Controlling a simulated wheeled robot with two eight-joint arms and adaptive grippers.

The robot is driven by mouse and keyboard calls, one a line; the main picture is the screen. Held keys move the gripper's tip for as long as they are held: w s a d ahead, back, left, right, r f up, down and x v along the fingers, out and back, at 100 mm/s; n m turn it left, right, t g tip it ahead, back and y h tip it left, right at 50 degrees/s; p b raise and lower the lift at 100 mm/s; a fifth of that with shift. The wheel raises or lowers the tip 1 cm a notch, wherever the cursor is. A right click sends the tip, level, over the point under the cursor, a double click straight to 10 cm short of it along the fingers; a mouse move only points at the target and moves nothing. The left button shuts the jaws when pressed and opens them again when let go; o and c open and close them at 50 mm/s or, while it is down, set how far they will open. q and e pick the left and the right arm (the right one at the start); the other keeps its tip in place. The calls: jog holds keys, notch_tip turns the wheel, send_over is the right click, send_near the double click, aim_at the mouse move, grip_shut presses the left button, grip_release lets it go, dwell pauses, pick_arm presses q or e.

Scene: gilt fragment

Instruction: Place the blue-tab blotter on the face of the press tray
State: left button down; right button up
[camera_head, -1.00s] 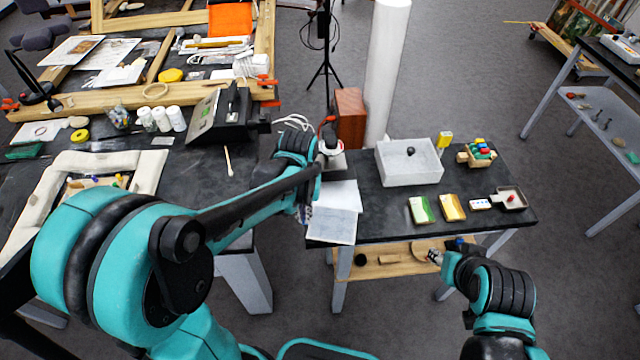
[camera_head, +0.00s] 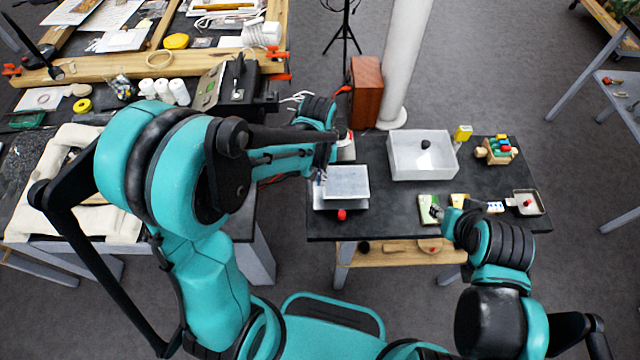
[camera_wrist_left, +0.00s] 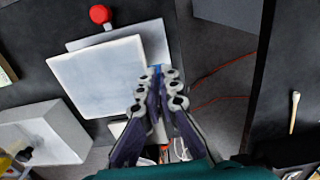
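The blotter (camera_head: 347,181) is a pale square sheet at the left end of the small dark table; it fills much of the left wrist view (camera_wrist_left: 98,76). My left gripper (camera_head: 322,176) is shut on its blue tab, seen between the fingertips (camera_wrist_left: 157,74). The press tray (camera_head: 326,206) is a pale plate with a red knob (camera_head: 342,214); its edge and knob also show in the left wrist view (camera_wrist_left: 155,40). The blotter overlaps the tray and hides most of its face. I cannot tell whether they touch. My right gripper (camera_head: 437,212) is by a green-and-white packet; its fingers are too small to read.
A white open bin (camera_head: 422,172) with a dark ball stands behind. Packets (camera_head: 428,209), a small tray with a red piece (camera_head: 526,203) and a block rack (camera_head: 497,150) are on the right. A wooden box (camera_head: 366,92) and white column (camera_head: 400,60) stand behind the table.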

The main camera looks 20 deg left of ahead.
aim_at(319, 190)
pick_arm(q)
jog(key=shift+w+f, duration=0.3)
jog(key=shift+f, duration=0.1)
notch_tip(319, 190, down, 4)
jog(key=shift+r+b, duration=0.15)
jog(key=shift+b, duration=0.6)
jog(key=shift+r, duration=0.1)
jog(key=c, duration=2.2)
grip_release()
jog(key=shift+f, duration=0.25)
jog(key=o, duration=0.5)
jog(key=shift+r, duration=0.1)
